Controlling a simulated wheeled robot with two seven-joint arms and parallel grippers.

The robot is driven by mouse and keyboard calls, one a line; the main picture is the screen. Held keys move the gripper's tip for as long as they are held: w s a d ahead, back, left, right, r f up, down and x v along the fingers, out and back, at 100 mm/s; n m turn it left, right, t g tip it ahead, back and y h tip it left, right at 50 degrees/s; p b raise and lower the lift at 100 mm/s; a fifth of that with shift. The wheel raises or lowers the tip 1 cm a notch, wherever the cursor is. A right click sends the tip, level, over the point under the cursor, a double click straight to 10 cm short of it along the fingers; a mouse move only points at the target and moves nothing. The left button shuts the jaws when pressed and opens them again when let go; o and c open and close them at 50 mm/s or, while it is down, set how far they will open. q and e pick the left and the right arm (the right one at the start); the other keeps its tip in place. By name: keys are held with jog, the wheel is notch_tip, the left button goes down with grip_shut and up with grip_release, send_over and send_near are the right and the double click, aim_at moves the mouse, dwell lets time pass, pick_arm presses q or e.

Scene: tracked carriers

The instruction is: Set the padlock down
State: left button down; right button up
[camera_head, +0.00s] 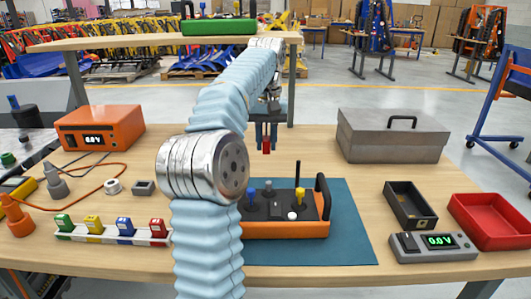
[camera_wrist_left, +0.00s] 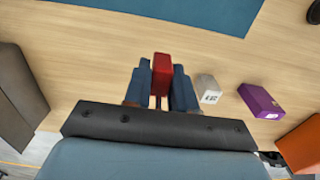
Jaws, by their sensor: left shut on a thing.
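My left gripper (camera_head: 266,135) is above the back middle of the wooden table, pointing down. Its blue fingers (camera_wrist_left: 162,88) are shut on a small red block-shaped thing, seemingly the padlock (camera_wrist_left: 162,70), which also shows below the fingers in the head view (camera_head: 266,146). No shackle can be made out. I cannot tell whether the padlock touches the table. A grey block with a white label (camera_wrist_left: 207,88) and a purple block (camera_wrist_left: 260,100) lie on the table to its right in the wrist view. My right gripper is not in view.
An orange control box (camera_head: 290,229) stands on a blue mat (camera_head: 345,220). A grey toolbox (camera_head: 390,137) is at the back right, an orange meter (camera_head: 100,127) at the back left. A rack (camera_head: 110,238) holds several coloured pieces. Bare table (camera_head: 310,150) lies between gripper and toolbox.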

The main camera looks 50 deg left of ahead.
aim_at(266, 165)
pick_arm(q)
jog(key=shift+w+a+f, duration=0.3)
jog(key=shift+a+f, duration=0.1)
jog(key=shift+f, duration=0.25)
jog(key=shift+w+a+f, duration=0.1)
jog(key=shift+f, duration=0.85)
jog(key=shift+w+a+f, duration=0.1)
jog(key=shift+f, duration=0.8)
jog(key=shift+f, duration=0.1)
jog(key=c, duration=0.9)
grip_release()
jog(key=shift+r, duration=3.85)
